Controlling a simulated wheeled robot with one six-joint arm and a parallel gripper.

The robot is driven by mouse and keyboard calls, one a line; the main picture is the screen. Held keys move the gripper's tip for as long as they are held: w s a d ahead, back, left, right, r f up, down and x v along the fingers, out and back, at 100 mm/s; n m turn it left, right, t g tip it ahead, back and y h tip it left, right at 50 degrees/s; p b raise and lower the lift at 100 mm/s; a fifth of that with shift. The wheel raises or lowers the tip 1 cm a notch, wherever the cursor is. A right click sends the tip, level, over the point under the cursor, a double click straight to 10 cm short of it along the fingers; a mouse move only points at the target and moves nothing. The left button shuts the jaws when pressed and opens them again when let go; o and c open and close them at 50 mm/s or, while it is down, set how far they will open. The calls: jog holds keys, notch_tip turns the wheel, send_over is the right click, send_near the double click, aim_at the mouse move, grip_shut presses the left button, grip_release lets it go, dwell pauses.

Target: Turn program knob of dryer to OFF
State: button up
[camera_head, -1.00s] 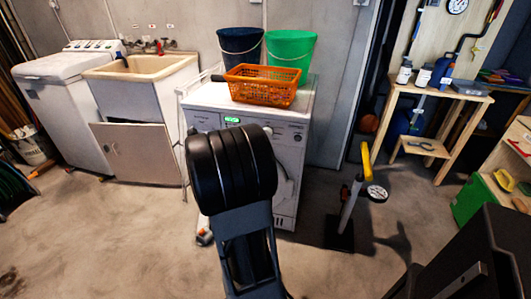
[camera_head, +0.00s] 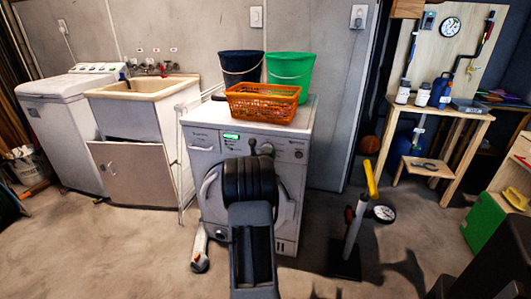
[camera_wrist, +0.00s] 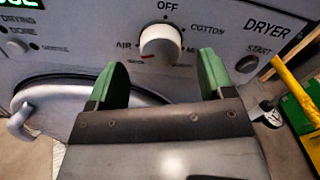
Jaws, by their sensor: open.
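The dryer (camera_head: 205,140) is a white front-loading machine in the middle of the head view. Its program knob (camera_wrist: 160,44) is white and round in the wrist view, with labels OFF above, COTTON to the right and AIR to the left. A red mark shows near the knob's lower left, by AIR. My gripper (camera_wrist: 158,82) is open, its two green fingers apart below the knob and not touching it. In the head view my arm covers part of the dryer's front and hides the fingers.
An orange basket (camera_head: 262,104), a dark blue bucket (camera_head: 240,68) and a green bucket (camera_head: 290,70) stand on the dryer. A floor pump (camera_head: 352,228) with a yellow handle stands to the right. A sink (camera_head: 145,88) is to the left. The START button (camera_wrist: 247,63) sits right of the knob.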

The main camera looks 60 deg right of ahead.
aim_at(266, 150)
jog(key=shift+x, duration=1.75)
jog(key=shift+c, duration=0.2)
jog(key=c, duration=0.9)
jog(key=shift+o, duration=0.2)
jog(key=shift+f+n+b, duration=0.1)
jog(key=shift+n+b, duration=0.2)
jog(key=shift+b, duration=0.05)
